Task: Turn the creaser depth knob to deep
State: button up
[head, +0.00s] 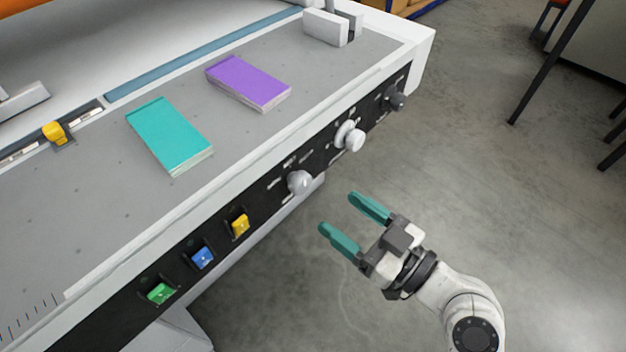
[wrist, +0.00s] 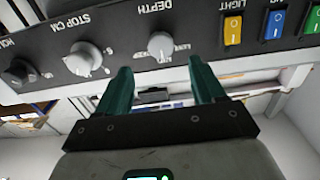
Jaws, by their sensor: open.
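The creaser depth knob (head: 299,181) is a pale grey knob on the black front panel, the one closest to the yellow switch. In the wrist view the depth knob (wrist: 160,45) sits under the printed word DEPTH, just beyond and between my fingertips. The small marks around it are too small to read surely, and its setting is not clear. My gripper (head: 338,212) has teal fingers, is open and empty, and points at the panel with a gap to the knob. Its fingers also show in the wrist view (wrist: 159,68).
A white-grey STOP CM knob (head: 350,136) and a dark knob (head: 396,99) are farther along the panel. Yellow (head: 240,224), blue (head: 203,257) and green (head: 161,292) switches are on the other side. Teal (head: 170,136) and purple (head: 248,82) pads lie on top.

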aim_at(305, 187)
jog(key=x, duration=0.9)
jog(key=shift+p, duration=0.4)
jog(key=c, duration=1)
